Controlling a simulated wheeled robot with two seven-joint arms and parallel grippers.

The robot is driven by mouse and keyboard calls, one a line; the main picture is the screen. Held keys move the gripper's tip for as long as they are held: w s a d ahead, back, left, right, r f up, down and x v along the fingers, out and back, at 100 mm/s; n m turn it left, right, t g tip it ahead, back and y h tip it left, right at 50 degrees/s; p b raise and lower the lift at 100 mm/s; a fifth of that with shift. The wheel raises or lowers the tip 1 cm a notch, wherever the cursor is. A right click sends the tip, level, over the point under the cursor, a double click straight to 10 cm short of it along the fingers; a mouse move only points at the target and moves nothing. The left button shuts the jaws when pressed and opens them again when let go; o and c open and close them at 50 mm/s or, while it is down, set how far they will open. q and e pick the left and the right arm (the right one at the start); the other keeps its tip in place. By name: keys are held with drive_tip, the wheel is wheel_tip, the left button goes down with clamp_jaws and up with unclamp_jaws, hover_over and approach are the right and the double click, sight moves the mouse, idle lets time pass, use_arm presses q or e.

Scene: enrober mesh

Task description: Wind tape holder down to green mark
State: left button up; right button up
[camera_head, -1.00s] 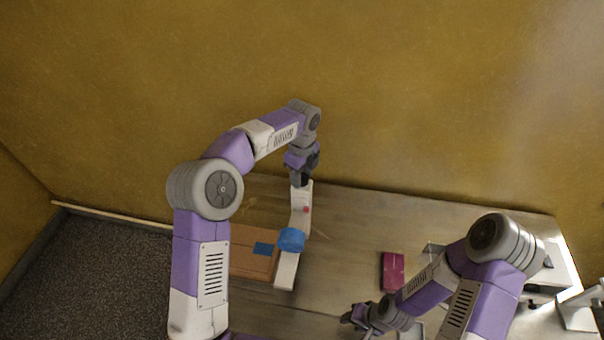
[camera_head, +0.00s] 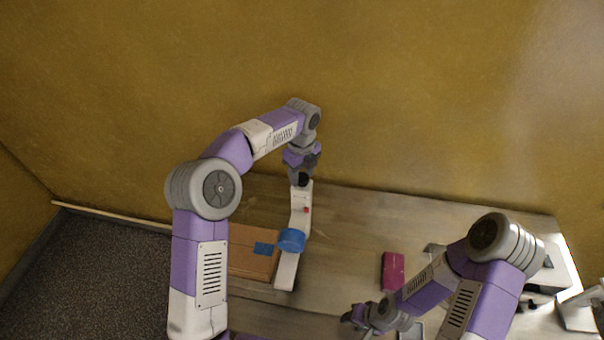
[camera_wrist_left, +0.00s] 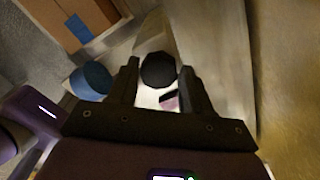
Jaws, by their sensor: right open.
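The white tape holder (camera_head: 286,270) stands on the table with a blue tape roll (camera_head: 291,240) on it and a small red part (camera_head: 306,210) higher up. A black round knob (camera_head: 302,180) is at its far end. My left gripper (camera_head: 301,172) is at this knob. In the left wrist view, its two fingers (camera_wrist_left: 160,88) flank the knob (camera_wrist_left: 158,70); I cannot tell whether they press on it. The blue roll (camera_wrist_left: 91,81) shows left of the fingers. My right gripper (camera_head: 352,316) is open, low in the head view, away from the holder. I cannot make out a green mark.
A brown box (camera_head: 250,250) with blue tape lies left of the holder. A magenta box (camera_head: 392,271) lies to the right on the table (camera_head: 345,235). White equipment (camera_head: 580,308) stands at the far right. The table between holder and magenta box is clear.

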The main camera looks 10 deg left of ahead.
sight(302, 177)
use_arm(q)
drive_tip(key=o, duration=0.3)
drive_tip(key=shift+o, duration=0.2)
wheel_tip(302, 177, up, 8)
drive_tip(key=shift+f, duration=0.2)
drive_tip(key=shift+s+f, duration=0.1)
idle(0.4)
